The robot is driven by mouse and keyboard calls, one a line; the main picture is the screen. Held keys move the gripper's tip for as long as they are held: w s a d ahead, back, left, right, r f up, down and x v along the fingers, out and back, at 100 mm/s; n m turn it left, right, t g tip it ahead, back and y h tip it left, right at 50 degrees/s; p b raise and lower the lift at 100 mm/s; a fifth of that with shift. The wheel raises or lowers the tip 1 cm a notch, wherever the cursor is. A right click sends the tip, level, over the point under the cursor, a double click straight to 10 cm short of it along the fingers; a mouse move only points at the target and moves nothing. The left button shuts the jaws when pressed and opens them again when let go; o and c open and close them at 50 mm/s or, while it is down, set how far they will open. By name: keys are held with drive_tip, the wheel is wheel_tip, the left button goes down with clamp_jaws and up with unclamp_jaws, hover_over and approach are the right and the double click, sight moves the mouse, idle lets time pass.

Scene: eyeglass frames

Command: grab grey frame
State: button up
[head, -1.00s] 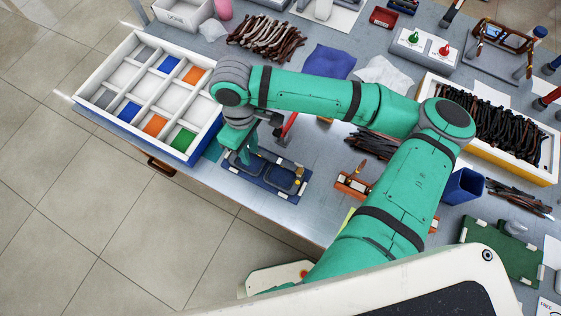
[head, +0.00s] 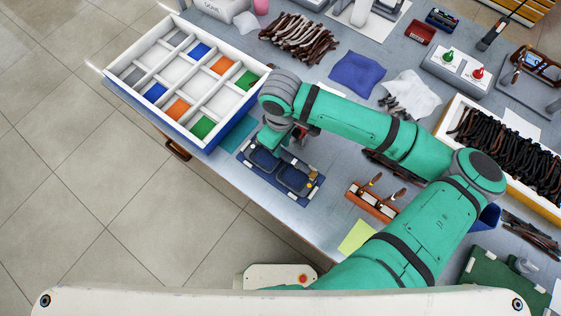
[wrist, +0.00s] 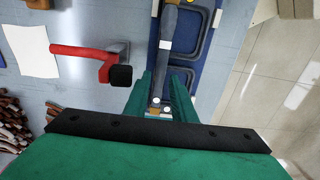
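The dark grey eyeglass frame (head: 292,180) lies flat in a blue tray (head: 270,179) near the table's front edge. In the wrist view its rims (wrist: 207,38) show to the right of centre on the tray. My gripper (head: 270,146) hangs over the left end of the tray in the head view, partly hidden by my wrist. In the wrist view my gripper (wrist: 163,85) has its two green fingers apart, with tray surface and small white and orange parts between them. A long grey part (wrist: 168,28) lies along the tray ahead of the fingers; I cannot tell if it belongs to the frame.
A white sorting box (head: 130,88) with coloured compartments stands left of the tray. An orange tool holder (head: 372,203) stands to the right. A red-handled tool (wrist: 82,52) lies beside the tray. The floor starts just past the tray's front side.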

drive_tip(key=shift+f, duration=1.6)
clamp_jaws()
drive_tip(key=shift+r, duration=0.1)
